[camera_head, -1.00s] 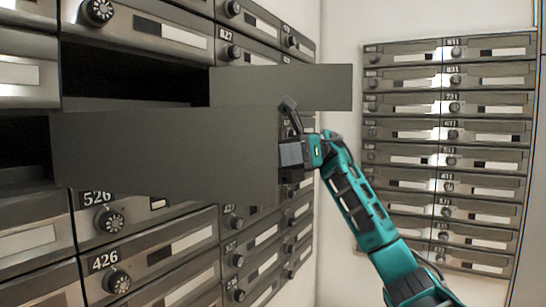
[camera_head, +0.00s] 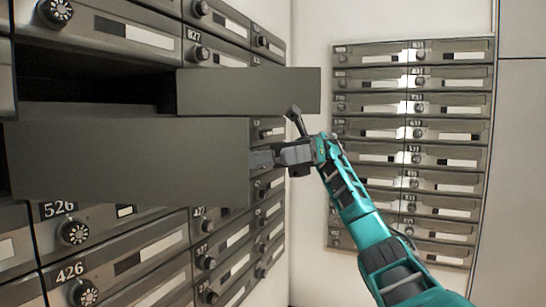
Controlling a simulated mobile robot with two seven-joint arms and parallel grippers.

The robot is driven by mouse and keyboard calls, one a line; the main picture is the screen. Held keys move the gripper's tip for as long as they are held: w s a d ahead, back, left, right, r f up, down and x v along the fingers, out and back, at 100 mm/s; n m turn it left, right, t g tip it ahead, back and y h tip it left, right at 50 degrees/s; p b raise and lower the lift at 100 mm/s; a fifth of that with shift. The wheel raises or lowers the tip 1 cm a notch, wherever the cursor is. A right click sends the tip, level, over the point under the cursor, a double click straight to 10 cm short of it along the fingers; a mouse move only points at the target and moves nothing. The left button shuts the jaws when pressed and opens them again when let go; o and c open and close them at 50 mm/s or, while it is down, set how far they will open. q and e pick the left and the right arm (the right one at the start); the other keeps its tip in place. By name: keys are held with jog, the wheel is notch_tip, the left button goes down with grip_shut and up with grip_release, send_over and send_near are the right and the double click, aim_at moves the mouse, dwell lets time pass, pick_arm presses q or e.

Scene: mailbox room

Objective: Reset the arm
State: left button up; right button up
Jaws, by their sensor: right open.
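My right arm (camera_head: 355,205) is teal and comes in from the lower right. Its grey right gripper (camera_head: 278,138) is open, with one finger pointing up and the other pointing left. It is beside the right edge of a large open grey door (camera_head: 130,160) of the left mailbox wall. Whether the left finger touches that door cannot be told. Nothing shows between the fingers. A second open grey door (camera_head: 250,92) stands out behind and above it. My left gripper is not in view.
The left wall holds closed mailboxes with round dials, such as 526 (camera_head: 75,232) and 426 (camera_head: 83,292). A dark open compartment (camera_head: 90,92) is above the large door. Another mailbox bank (camera_head: 412,150) is on the back wall. The right side is a plain wall (camera_head: 515,150).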

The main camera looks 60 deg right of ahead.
jog(key=shift+w+a, duration=0.1)
dwell(0.4)
